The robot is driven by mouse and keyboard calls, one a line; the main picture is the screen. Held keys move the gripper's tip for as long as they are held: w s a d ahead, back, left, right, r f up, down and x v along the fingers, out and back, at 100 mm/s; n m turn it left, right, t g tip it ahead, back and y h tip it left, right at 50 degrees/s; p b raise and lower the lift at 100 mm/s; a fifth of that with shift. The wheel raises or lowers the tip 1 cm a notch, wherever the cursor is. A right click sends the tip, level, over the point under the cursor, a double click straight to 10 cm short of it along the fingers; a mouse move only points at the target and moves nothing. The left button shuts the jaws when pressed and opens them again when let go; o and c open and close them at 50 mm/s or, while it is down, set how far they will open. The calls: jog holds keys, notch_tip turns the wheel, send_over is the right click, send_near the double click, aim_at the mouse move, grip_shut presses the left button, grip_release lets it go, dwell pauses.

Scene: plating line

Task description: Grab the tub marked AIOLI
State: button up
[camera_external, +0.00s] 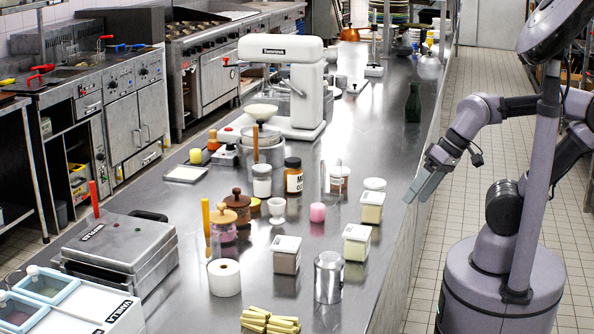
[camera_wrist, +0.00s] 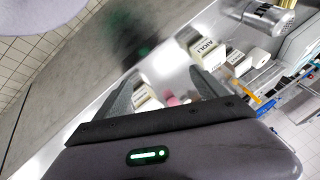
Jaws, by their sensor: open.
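My gripper (camera_external: 428,182) is open and empty, to the right of the counter items; its two fingers also show in the wrist view (camera_wrist: 164,86). A white-lidded tub marked AIOLI (camera_wrist: 203,48) is in the wrist view, beyond the right finger; it appears to be the pale-yellow tub (camera_external: 357,243) at the counter's right side. A second pale-yellow tub (camera_external: 372,208) stands behind it, nearer my gripper. It seems to show between the fingers (camera_wrist: 146,97), its label unclear. A brownish tub (camera_external: 287,255) stands to the left; its small label is hard to read.
A metal can (camera_external: 328,277) stands in front of the tubs. The counter's right edge is fairly clear.

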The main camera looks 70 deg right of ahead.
aim_at(356, 244)
jog(key=shift+c, duration=0.3)
jog(key=w+a+r+m+g+y+p, duration=0.1)
jog(key=w+a+r+m+g+p, duration=0.25)
jog(key=w+m+p, duration=0.4)
jog(key=w+a+r+m+g+y+p, duration=0.15)
jog(key=w+r+m+p, duration=0.3)
jog(key=p, duration=0.55)
jog(key=shift+m+g, duration=0.4)
jog(key=shift+m, duration=0.5)
jog(key=b+x, duration=0.1)
jog(key=x, duration=0.3)
jog(key=b+x, duration=0.2)
jog(key=x, duration=0.3)
jog(key=b+x, duration=0.2)
jog(key=x, duration=0.2)
jog(key=shift+w+a, duration=0.4)
jog(key=shift+a, duration=0.05)
jog(key=b+x, duration=0.1)
jog(key=x, duration=0.2)
jog(key=b+x, duration=0.2)
jog(key=x, duration=0.1)
jog(key=shift+a+r, duration=0.15)
jog(key=shift+a, duration=0.15)
jog(key=shift+r, duration=0.15)
jog(key=shift+c, duration=0.9)
jog(key=c, duration=1.5)
